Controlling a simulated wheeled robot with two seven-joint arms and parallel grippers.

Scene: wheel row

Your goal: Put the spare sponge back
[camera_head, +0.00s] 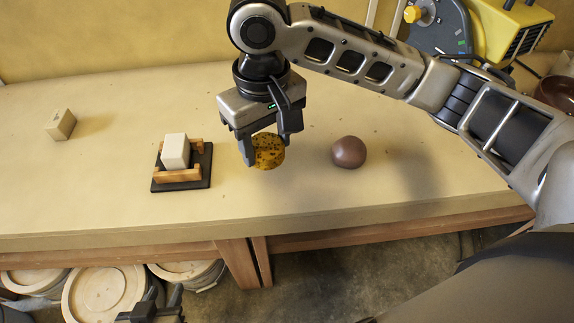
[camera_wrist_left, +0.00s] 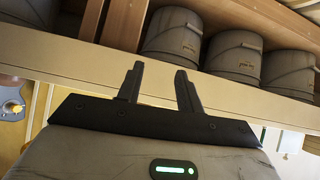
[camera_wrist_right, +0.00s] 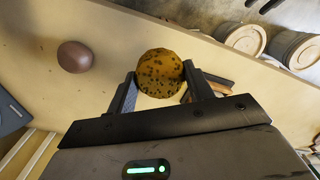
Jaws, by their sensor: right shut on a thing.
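A round yellow sponge with dark specks (camera_head: 268,151) is between the fingers of my right gripper (camera_head: 266,158), which is shut on it. It also shows between the fingertips in the right wrist view (camera_wrist_right: 160,73). I cannot tell whether it touches the table. To its left, a dark base with wooden rails (camera_head: 181,186) holds a whitish block (camera_head: 175,150). My left gripper (camera_head: 165,292) is low in the head view, in front of the table. Its fingers stand apart and empty in the left wrist view (camera_wrist_left: 160,75).
A brown ball (camera_head: 348,152) lies right of the sponge. A small beige block (camera_head: 61,124) lies at the far left of the table (camera_head: 100,205). A yellow and grey machine (camera_head: 490,30) stands at the back right. Lidded tubs (camera_head: 105,293) sit below the table.

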